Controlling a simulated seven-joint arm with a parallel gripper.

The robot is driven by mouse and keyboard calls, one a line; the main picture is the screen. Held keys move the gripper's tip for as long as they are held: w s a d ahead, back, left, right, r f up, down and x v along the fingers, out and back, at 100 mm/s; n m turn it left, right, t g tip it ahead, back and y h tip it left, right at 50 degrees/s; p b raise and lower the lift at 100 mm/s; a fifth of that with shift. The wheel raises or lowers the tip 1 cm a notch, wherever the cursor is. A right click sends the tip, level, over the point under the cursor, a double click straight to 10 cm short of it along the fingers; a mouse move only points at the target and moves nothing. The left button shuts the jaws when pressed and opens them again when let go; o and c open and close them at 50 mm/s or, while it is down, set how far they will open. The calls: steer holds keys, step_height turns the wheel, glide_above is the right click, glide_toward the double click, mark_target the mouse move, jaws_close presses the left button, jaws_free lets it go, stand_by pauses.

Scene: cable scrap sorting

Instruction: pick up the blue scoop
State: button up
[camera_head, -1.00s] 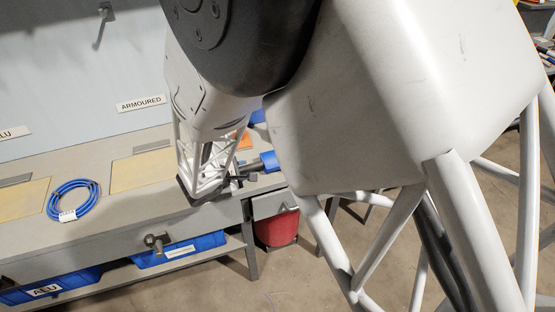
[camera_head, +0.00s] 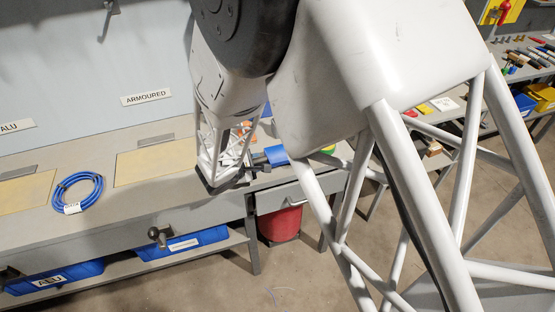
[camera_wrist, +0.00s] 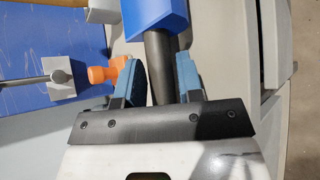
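The blue scoop (camera_wrist: 156,16) lies at the right end of the bench, its blue end at the top of the wrist view and its dark round handle running down between my fingers. In the head view, its blue end (camera_head: 276,155) shows just right of my gripper (camera_head: 238,172). The handle's near end is hidden behind the gripper body. The scoop looks low, at bench height; I cannot tell whether it touches the bench.
An orange-handled tool (camera_wrist: 110,70) and a grey block (camera_wrist: 60,76) on a blue surface (camera_wrist: 65,40) sit close left of my fingers. A blue cable coil (camera_head: 78,191) lies farther left on the bench. A red bin (camera_head: 279,224) stands below the bench's right end.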

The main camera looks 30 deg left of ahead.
stand_by(0.4)
jaws_close()
steer(key=shift+r, duration=0.1)
step_height(320, 180, up, 10)
stand_by(0.8)
stand_by(0.4)
